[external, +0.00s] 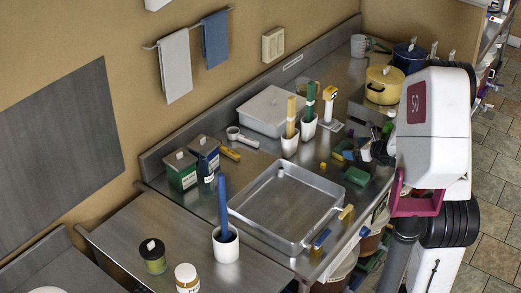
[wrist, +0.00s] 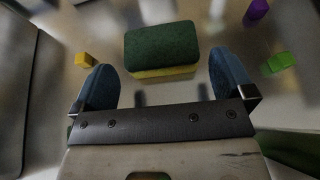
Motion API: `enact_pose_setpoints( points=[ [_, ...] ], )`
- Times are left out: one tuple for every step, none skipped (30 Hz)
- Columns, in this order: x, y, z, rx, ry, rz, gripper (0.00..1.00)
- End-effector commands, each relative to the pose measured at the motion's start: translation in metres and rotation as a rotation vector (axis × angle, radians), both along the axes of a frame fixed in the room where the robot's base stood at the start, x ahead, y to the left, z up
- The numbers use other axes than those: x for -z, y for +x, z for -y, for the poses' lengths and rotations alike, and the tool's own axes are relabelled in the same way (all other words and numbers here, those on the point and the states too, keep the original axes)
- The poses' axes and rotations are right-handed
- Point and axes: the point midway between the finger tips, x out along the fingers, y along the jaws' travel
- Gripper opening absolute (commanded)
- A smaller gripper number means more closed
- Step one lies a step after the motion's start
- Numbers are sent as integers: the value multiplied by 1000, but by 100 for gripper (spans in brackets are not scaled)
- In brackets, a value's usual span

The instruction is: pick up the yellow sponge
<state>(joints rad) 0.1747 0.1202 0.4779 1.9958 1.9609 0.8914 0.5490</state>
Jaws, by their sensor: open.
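The sponge (wrist: 161,45) has a dark green top layer and a yellow layer (wrist: 165,72) along its near lower edge. It lies on the metal counter in the wrist view. My gripper (wrist: 160,68) is open, with a blue finger to the left and to the right of the sponge's near side. Nothing is held between the fingers, and I cannot tell whether either one touches the sponge. In the external view my gripper (external: 366,152) is low over the counter at the right, and the sponge is hard to make out among small coloured pieces there.
A yellow block (wrist: 84,60) lies left of the fingers, a bright green block (wrist: 279,62) and a purple piece (wrist: 256,10) to the right. A large metal tray (external: 262,232) fills the counter's front. Cups holding utensils (external: 290,146) and a yellow pot (external: 383,86) stand farther back.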

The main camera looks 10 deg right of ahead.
Motion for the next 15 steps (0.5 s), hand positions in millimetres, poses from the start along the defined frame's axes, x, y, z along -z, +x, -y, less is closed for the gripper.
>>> enact_pose_setpoints(
  points=[
    [1,2,-2,0,0,0,100],
    [2,3,-2,0,0,0,100],
    [2,3,-3,0,0,0,100],
    [2,4,-3,0,0,0,100],
    [2,4,-3,0,0,0,100],
    [2,4,-3,1,0,0,100],
    [2,4,-3,1,0,0,100],
    [2,4,-3,1,0,0,100],
    [2,4,-3,1,0,0,100],
    [2,4,-3,1,0,0,100],
    [2,4,-3,1,0,0,100],
    [2,4,-3,1,0,0,100],
    [2,4,-3,0,0,0,100],
    [2,4,-3,0,0,0,100],
    [3,5,-4,0,0,0,100]
  ],
)
